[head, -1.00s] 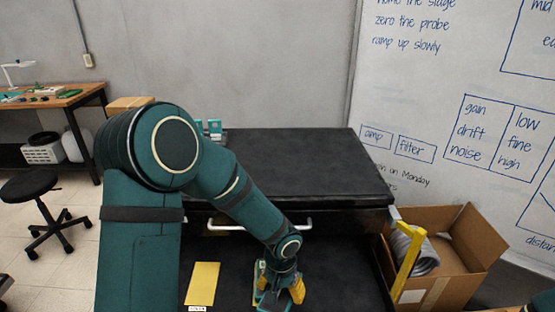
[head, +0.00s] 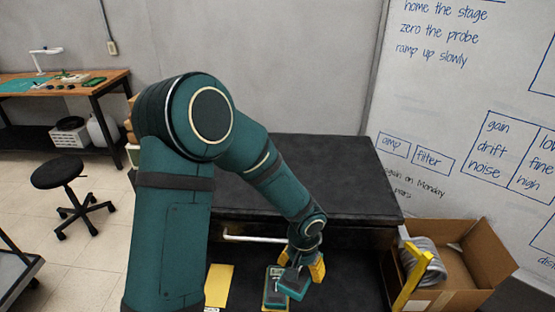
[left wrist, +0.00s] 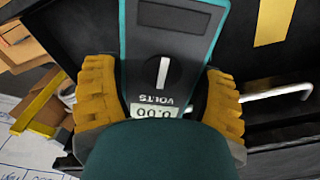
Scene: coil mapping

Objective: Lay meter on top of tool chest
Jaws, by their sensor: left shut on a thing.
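The meter (head: 293,287) has a teal case and dark face. In the left wrist view the meter (left wrist: 195,55) shows a dial, a dark panel and an upside-down 0.00 VOLTS display. My left gripper (head: 303,272) is shut on it, with yellow fingers (left wrist: 160,100) along both sides. It holds the meter in front of the tool chest, low over a dark surface. The black tool chest (head: 310,165) has a bare flat top, behind and above the gripper; my arm hides its left part. My right gripper is not in view.
The chest's silver handle (head: 255,239) is close behind the gripper. A cardboard box (head: 480,255) with a grey coil and a yellow bracket (head: 412,278) stands right.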

